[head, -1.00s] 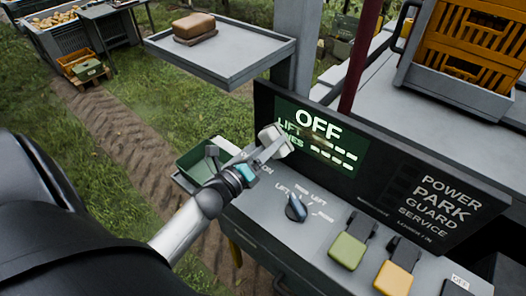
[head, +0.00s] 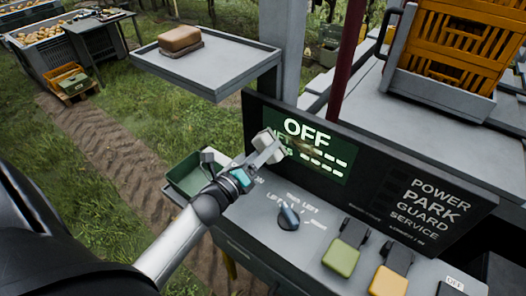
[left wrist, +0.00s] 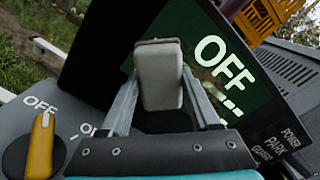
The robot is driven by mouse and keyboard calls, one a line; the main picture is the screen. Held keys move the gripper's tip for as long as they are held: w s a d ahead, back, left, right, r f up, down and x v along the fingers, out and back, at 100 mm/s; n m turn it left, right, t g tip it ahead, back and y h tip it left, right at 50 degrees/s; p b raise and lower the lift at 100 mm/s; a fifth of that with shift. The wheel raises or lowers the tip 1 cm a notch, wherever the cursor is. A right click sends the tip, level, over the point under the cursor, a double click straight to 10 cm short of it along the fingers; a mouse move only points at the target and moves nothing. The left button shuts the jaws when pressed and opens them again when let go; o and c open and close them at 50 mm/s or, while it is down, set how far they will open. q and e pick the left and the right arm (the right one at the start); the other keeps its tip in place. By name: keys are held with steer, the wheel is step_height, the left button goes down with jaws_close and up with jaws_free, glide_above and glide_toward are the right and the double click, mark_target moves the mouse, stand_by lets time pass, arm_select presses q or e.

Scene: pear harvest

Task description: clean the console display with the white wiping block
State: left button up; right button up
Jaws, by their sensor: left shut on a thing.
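The console display (head: 338,176) is a dark green screen with white lettering, "OFF" and dashes, on a black upright panel. A brownish smear shows below "OFF" in the head view. My left gripper (head: 262,155) is shut on the white wiping block (head: 268,143), at the display's left edge. The block hides part of the lettering there. In the left wrist view the block (left wrist: 160,78) stands between the two fingers, overlapping the display's left side (left wrist: 262,100). Whether it touches the screen I cannot tell. My right gripper is out of view.
Below the display are a dark rotary knob (head: 288,218), a green flip cover (head: 342,256) and a yellow one (head: 388,281). A yellow knob (left wrist: 42,145) shows in the left wrist view. A grey tray (head: 225,72) holds a brown block (head: 181,40). A green bin (head: 186,180) sits left of the console.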

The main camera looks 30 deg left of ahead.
arm_select(q)
steer(key=shift+w, duration=0.8)
steer(key=shift+d, duration=0.15)
